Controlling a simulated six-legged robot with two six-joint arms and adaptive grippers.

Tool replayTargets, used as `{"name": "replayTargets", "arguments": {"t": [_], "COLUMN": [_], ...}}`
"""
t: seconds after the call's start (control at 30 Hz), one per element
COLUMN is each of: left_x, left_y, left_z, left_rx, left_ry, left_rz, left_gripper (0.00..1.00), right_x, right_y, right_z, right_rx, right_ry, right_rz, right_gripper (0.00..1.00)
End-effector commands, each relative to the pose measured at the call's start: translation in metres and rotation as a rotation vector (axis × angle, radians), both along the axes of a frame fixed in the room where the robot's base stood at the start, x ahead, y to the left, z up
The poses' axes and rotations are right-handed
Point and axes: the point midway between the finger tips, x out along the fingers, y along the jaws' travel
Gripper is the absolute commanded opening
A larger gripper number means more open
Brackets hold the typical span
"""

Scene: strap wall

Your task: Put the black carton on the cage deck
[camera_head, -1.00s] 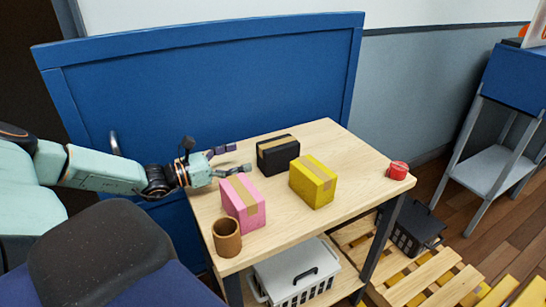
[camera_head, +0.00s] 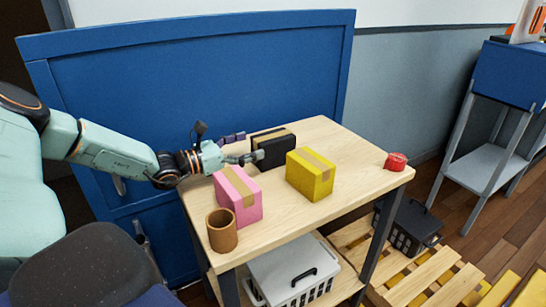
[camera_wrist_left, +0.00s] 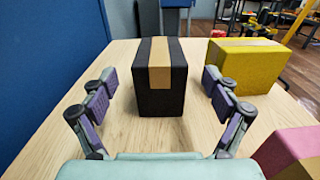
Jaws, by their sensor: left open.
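The black carton (camera_head: 272,146) with a tan tape strip stands on the wooden table, towards its back edge. In the left wrist view the black carton (camera_wrist_left: 160,85) is straight ahead, between and a little beyond the fingers. My left gripper (camera_head: 246,148) is open at the carton's left end, with one finger in front of it and one towards its back. In the left wrist view the open fingers of my left gripper (camera_wrist_left: 158,98) hold nothing. My right gripper is not in view. I cannot identify the cage deck for certain.
A pink carton (camera_head: 238,194) stands close in front of my left gripper, a yellow carton (camera_head: 310,174) right of the black one. A brown cup (camera_head: 222,230) and red object (camera_head: 396,161) are on the table (camera_head: 345,185). A blue panel (camera_head: 190,80) rises behind.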

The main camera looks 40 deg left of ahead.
Motion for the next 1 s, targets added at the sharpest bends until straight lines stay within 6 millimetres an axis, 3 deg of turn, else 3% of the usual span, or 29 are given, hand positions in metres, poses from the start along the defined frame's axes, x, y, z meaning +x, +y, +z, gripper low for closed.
{"name": "replayTargets", "arguments": {"t": [0.27, 0.63, 1.0], "left_x": [0.009, 0.044, 0.055], "left_y": [-0.004, -0.019, -0.023], "left_z": [0.000, 0.003, 0.006], "left_rx": [0.001, 0.004, 0.000], "left_ry": [-0.001, 0.001, 0.000], "left_rz": [0.000, -0.002, 0.001], "left_gripper": [0.88, 0.88, 0.88], "right_x": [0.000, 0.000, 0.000], "right_y": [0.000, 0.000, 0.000], "right_z": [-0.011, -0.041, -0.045], "right_rx": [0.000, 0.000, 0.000], "right_ry": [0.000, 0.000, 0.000], "right_rz": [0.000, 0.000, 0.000], "right_gripper": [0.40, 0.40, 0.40]}}
